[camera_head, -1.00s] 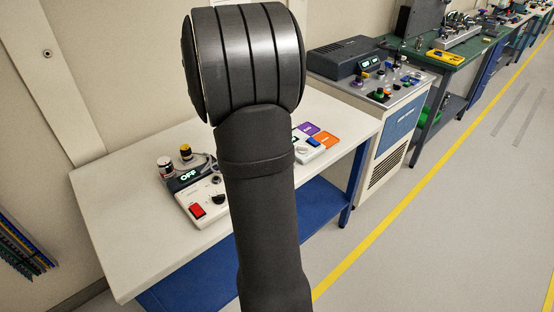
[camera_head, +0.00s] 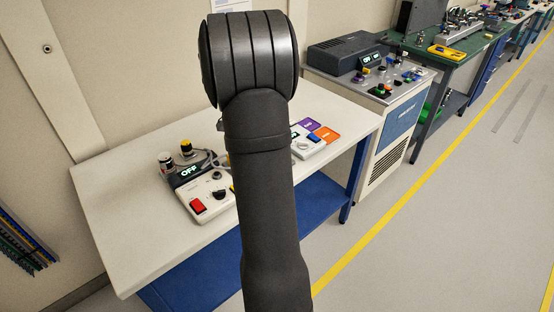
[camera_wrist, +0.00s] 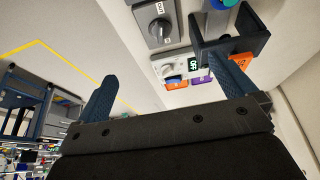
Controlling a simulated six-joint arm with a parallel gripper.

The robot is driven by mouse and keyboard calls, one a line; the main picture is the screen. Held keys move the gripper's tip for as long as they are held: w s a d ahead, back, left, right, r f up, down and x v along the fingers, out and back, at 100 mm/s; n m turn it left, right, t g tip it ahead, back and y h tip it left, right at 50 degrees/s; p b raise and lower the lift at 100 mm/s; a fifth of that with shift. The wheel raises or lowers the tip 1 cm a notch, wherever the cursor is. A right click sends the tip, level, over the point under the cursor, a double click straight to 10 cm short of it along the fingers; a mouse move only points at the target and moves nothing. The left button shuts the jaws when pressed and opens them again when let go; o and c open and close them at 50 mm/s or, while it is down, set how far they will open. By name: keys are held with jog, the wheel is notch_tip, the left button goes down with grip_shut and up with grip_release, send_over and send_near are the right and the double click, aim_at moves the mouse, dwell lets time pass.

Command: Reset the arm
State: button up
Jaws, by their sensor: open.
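My gripper (camera_wrist: 166,68) shows in the wrist view with its two blue fingers wide apart and nothing between them. In the head view my own arm stands in the middle and hides the gripper. A control box (camera_head: 207,201) with a red switch, a black knob and a lit OFF display stands on the white bench (camera_head: 125,215). In the wrist view a white box (camera_wrist: 160,68) with a green display lies beyond the fingertips.
A dark open holder (camera_wrist: 235,48) is close to the right finger in the wrist view. A cabinet (camera_head: 398,128) stands right of the bench. The floor beyond the yellow line is clear.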

dwell(0.4)
jog(key=v, duration=1)
jog(key=shift+c, duration=0.2)
